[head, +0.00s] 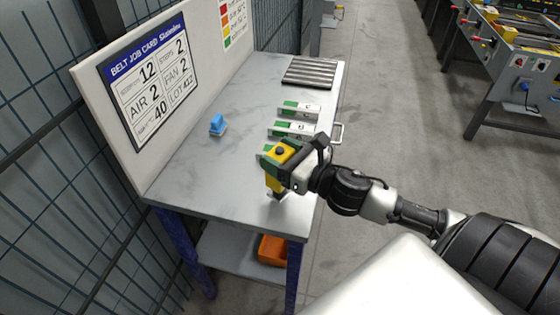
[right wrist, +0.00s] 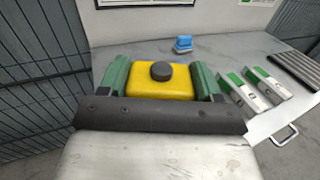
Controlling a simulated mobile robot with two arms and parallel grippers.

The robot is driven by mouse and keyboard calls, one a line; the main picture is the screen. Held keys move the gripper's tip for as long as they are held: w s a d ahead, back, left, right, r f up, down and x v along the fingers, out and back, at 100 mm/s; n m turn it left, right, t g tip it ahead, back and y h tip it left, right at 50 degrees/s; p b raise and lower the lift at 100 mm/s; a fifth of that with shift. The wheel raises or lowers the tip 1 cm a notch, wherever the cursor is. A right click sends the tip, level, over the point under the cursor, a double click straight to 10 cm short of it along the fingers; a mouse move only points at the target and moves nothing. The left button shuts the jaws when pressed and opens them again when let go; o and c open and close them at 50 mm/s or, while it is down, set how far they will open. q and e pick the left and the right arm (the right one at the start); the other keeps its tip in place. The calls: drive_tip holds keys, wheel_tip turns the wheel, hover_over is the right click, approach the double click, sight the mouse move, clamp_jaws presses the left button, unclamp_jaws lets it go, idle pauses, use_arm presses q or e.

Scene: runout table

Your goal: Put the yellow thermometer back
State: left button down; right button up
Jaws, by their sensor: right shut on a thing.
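The yellow thermometer (head: 274,183) has a yellow body with a dark round knob on top. My right gripper (head: 282,153) is shut on it near the front right edge of the table (head: 225,177). In the right wrist view, the thermometer (right wrist: 160,87) sits between the two green fingers of my right gripper (right wrist: 162,78). In the head view it hangs upright with a dark lower end over the tabletop. I cannot tell whether that end touches the table. My left gripper is not in view.
Two green-and-silver blocks (head: 298,109) (head: 292,130) lie along the right side, beside a metal handle (head: 337,134). A blue object (head: 217,124) stands near the job card board (head: 150,85). A ribbed panel (head: 311,73) lies at the far end. An orange bin (head: 272,249) is on the lower shelf.

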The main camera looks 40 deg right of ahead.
drive_tip(key=shift+f, duration=1.05)
drive_tip(key=shift+f, duration=0.15)
drive_tip(key=o, duration=1)
